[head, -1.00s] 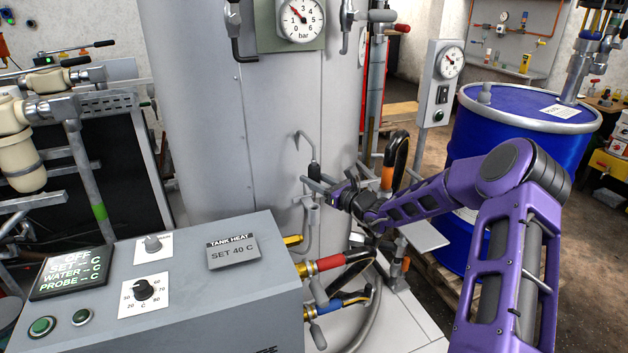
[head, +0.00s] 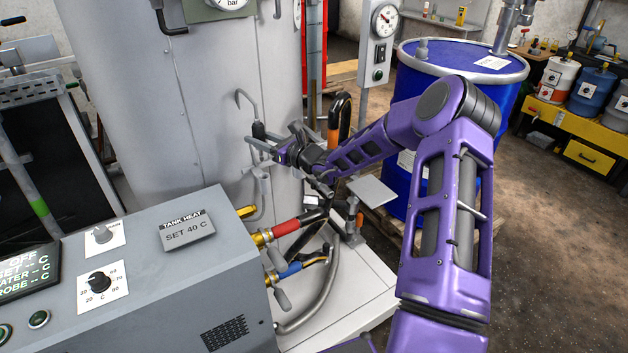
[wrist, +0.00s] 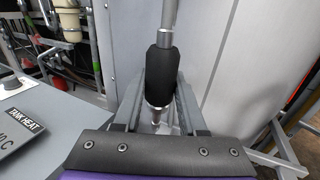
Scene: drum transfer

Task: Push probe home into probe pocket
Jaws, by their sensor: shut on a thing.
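The probe (head: 258,129) is a metal rod with a hooked top and a black grip, upright against the grey tank. My gripper (head: 262,144) is shut on this black grip, with one finger on each side. In the wrist view the grip (wrist: 162,70) stands between the fingers, with a metal rod above it and a bright collar (wrist: 156,112) below. A metal fitting (head: 262,176) on the tank side sits just under the grip and looks like the probe pocket. How deep the probe sits in it cannot be seen.
The grey heater box (head: 150,275) stands at lower left, its TANK HEAT sign (head: 187,233) on top. Red and blue hoses (head: 290,232) leave its right side. A blue drum (head: 405,125) stands behind my arm. Open floor lies at right.

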